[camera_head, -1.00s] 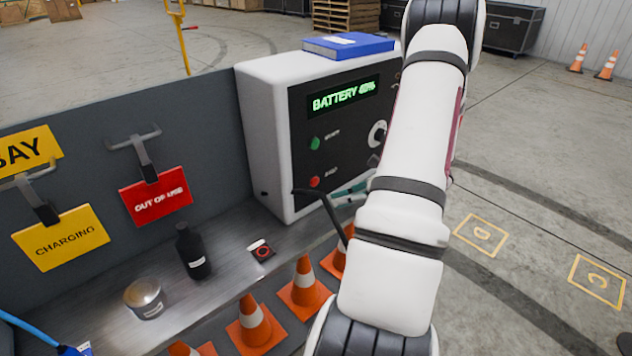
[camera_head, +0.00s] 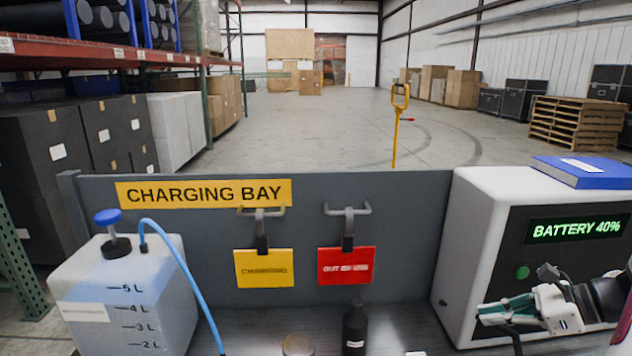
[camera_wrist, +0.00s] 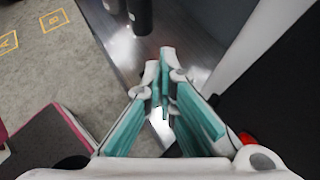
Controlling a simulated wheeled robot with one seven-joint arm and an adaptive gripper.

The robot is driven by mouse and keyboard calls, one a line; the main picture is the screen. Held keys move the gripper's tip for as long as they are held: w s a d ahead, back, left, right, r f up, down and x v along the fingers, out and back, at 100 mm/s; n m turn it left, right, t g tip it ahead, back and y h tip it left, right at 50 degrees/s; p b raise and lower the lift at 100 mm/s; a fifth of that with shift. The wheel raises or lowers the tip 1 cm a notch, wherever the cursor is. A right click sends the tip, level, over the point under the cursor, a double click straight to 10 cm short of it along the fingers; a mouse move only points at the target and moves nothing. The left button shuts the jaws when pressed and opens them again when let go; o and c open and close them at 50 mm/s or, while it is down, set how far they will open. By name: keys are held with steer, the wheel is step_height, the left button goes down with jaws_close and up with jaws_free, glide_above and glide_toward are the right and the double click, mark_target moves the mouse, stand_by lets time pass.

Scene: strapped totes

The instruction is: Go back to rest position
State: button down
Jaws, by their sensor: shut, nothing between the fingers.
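My gripper (camera_head: 484,312) is at the right of the head view, in front of the white charger box (camera_head: 470,225) and its dark front panel. Its teal-lined fingers point left. In the wrist view the fingers of my gripper (camera_wrist: 161,72) come together at the tips with nothing between them. The charger's display reads BATTERY 40% (camera_head: 577,230). Most of my arm is out of the head view.
A grey panel with a CHARGING BAY sign (camera_head: 203,194) carries a yellow tag (camera_head: 264,268) and a red tag (camera_head: 346,266). A black bottle (camera_head: 355,328), a tin (camera_head: 298,345) and a jug (camera_head: 118,290) stand on the bench. A blue binder (camera_head: 582,171) lies on the charger.

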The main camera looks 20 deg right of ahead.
steer(key=s+a+r+n+g, duration=0.1)
steer(key=a+r+n+g, duration=0.1)
steer(key=a+r+n, duration=0.4)
steer(key=s+a+r+n+g, duration=0.1)
steer(key=a+r+n+g, duration=0.15)
steer(key=a, duration=0.55)
steer(key=s+a+r+n+g, duration=0.1)
steer(key=a+r+n+g, duration=0.2)
steer(key=a+n, duration=0.35)
steer(key=s+a+r+n+h, duration=0.1)
steer(key=s+a+n+h, duration=0.3)
steer(key=s+n, duration=0.25)
steer(key=s+a+r+n+h, duration=0.1)
steer(key=s+a+n+h, duration=0.25)
steer(key=s+n, duration=0.35)
step_height(320, 180, up, 18)
steer(key=s+m+t+p, duration=0.1)
steer(key=t+p, duration=0.2)
steer(key=p, duration=1.2)
steer(key=shift+f+p, duration=0.2)
steer(key=shift+p, duration=0.1)
steer(key=shift+d+t, duration=0.2)
steer(key=shift+t, duration=0.05)
